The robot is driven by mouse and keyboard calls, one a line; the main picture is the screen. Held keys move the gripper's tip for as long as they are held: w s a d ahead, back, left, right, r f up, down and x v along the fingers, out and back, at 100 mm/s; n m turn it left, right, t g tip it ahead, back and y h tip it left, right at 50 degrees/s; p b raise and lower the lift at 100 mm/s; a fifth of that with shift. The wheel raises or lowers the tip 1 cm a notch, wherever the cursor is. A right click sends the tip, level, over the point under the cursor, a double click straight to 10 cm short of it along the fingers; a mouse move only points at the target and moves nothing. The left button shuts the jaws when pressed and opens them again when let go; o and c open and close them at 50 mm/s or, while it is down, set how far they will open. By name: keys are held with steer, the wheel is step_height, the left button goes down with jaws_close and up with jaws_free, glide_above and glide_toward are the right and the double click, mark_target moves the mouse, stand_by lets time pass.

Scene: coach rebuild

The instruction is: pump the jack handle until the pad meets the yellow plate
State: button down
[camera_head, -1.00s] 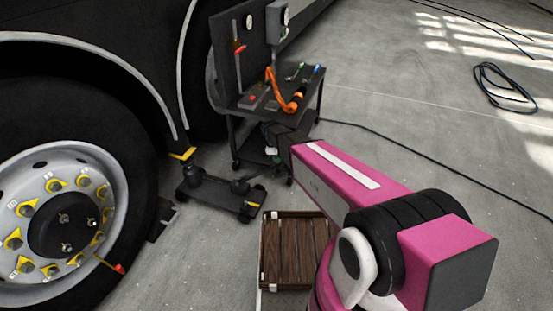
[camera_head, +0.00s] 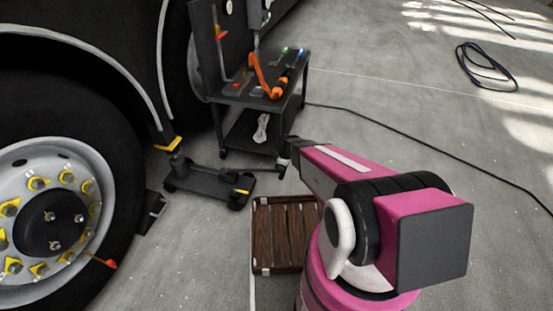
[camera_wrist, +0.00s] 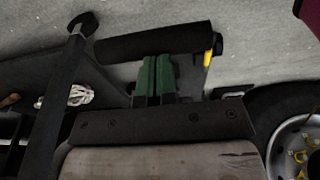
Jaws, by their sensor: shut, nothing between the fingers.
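The dark floor jack (camera_head: 208,186) sits on the floor beside the bus wheel. Its pad (camera_head: 178,161) is close under the yellow plate (camera_head: 168,145) at the bus's lower edge; from here I cannot tell whether they touch. My gripper (camera_head: 284,160) is to the right of the jack, near the cart's foot. In the wrist view my gripper's green fingers (camera_wrist: 156,64) are shut and empty. A thick black bar (camera_wrist: 155,42), which looks like the jack handle's grip, lies across just beyond the fingertips. I cannot tell whether they touch it.
A black tool cart (camera_head: 260,130) with an orange tool (camera_head: 265,80) stands behind my gripper. A wooden crate (camera_head: 259,240) is below my arm. The wheel (camera_head: 50,215) and a wheel chock (camera_head: 150,212) are at left. A cable (camera_head: 400,137) crosses the otherwise open floor at right.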

step_height(320, 180, down, 7)
steer(key=d, duration=0.2)
steer(key=shift+s, duration=0.3)
steer(key=shift+w+d+f, duration=0.1)
steer(key=r, duration=0.1)
steer(key=a+r, duration=0.1)
steer(key=r, duration=0.1)
steer(key=a+r, duration=0.1)
steer(key=r, duration=0.1)
steer(key=shift+w, duration=0.3)
steer(key=s+d+r, duration=0.1)
steer(key=d+r, duration=0.2)
steer(key=r, duration=0.7)
steer(key=shift+s+d, duration=0.2)
steer(key=shift+s, duration=0.05)
stand_by(0.6)
